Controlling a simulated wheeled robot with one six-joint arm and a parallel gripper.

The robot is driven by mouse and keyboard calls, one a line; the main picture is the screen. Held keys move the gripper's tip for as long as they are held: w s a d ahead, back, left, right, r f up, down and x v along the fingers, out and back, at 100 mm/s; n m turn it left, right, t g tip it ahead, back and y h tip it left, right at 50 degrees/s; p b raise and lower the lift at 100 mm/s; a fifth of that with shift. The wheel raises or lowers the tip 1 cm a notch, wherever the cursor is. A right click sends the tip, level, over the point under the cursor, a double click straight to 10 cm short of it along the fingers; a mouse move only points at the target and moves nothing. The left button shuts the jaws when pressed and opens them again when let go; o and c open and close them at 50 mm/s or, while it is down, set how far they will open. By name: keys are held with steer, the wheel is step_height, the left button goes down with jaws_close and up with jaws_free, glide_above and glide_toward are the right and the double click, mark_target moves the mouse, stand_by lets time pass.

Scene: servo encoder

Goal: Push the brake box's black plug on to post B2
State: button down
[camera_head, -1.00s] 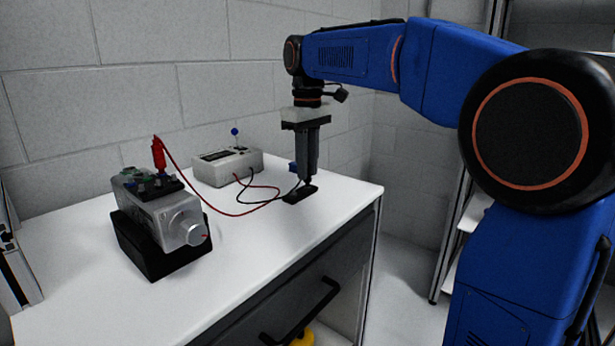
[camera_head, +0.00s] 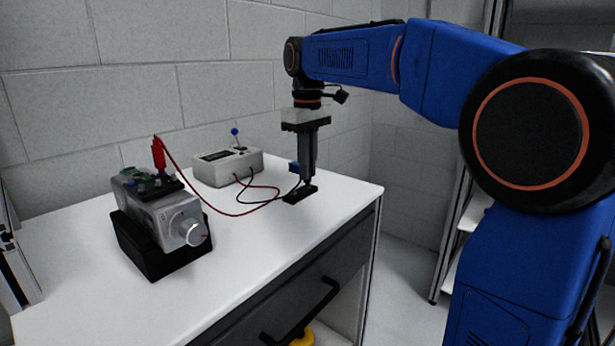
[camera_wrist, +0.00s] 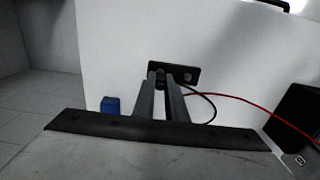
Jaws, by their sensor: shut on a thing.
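My gripper (camera_head: 307,184) points straight down at the right of the white bench, its fingertips at a small black holder (camera_head: 291,198). In the wrist view the fingers (camera_wrist: 165,80) are close together over this holder (camera_wrist: 187,75). They are shut on the black plug, which is mostly hidden between them; its black lead (camera_head: 262,203) runs to the brake box (camera_head: 221,170). The motor unit (camera_head: 172,212) sits in a black cradle at the left. Its posts (camera_head: 150,183) are on top; the red plug (camera_head: 158,156) stands upright there. I cannot read the post labels.
The red lead (camera_head: 215,208) arcs across the bench between motor unit and brake box. A small blue block (camera_wrist: 110,105) shows left of my fingers in the wrist view. The wall is close behind the brake box. The bench front (camera_head: 240,255) is clear.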

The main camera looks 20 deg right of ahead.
steer(key=shift+r, duration=0.15)
steer(key=shift+r, duration=2.4)
